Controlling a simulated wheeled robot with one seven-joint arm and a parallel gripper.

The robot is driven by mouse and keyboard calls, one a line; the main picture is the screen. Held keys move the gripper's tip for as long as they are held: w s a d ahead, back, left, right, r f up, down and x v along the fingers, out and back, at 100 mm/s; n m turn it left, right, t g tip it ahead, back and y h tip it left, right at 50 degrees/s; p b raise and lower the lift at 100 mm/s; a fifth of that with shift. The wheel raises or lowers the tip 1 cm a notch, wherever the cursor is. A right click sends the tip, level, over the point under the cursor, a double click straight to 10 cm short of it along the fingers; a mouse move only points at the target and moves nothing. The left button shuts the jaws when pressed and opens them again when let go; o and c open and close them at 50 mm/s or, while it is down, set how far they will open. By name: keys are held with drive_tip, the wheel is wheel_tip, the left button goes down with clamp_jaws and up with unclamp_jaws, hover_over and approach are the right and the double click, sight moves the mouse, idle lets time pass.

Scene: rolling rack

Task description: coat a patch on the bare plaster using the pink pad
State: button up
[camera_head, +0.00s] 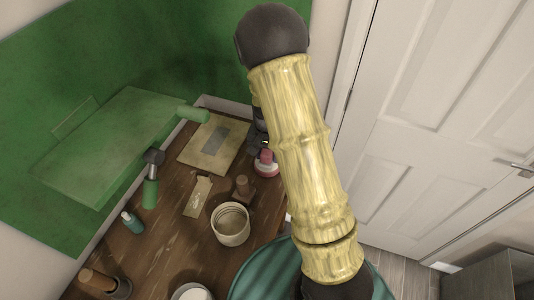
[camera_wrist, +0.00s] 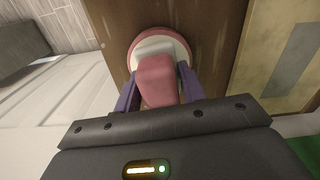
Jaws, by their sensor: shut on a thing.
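The pink pad (camera_head: 266,164) is a round disc with a pink rim, a pale top and an upright pink handle. In the wrist view the pad (camera_wrist: 142,42) is over the brown table top, its handle between my fingers. My gripper (camera_wrist: 158,78) is shut on that handle. Whether the pad touches the wood cannot be told. A cream board (camera_head: 190,153) with a grey rectangular patch (camera_head: 207,137) lies left of the pad in the head view. The board (camera_wrist: 262,55) also shows at the right of the wrist view. My arm hides most of my gripper in the head view.
The wooden table (camera_head: 160,240) also holds a beige pot (camera_head: 230,228), a small brown block (camera_head: 243,188), a flat tan piece (camera_head: 198,196), a green-handled tool (camera_head: 150,185) and a small teal bottle (camera_head: 132,222). A green wall (camera_head: 130,50) stands behind; a white door (camera_head: 440,90) is right.

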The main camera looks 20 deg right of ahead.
drive_tip(key=shift+f, duration=0.35)
idle(0.3)
drive_tip(key=shift+s+f+b, duration=0.1)
drive_tip(key=shift+b, duration=0.2)
drive_tip(key=shift+f, duration=0.15)
idle(1.2)
drive_tip(key=shift+r+p, duration=3.1)
drive_tip(key=shift+r, duration=0.5)
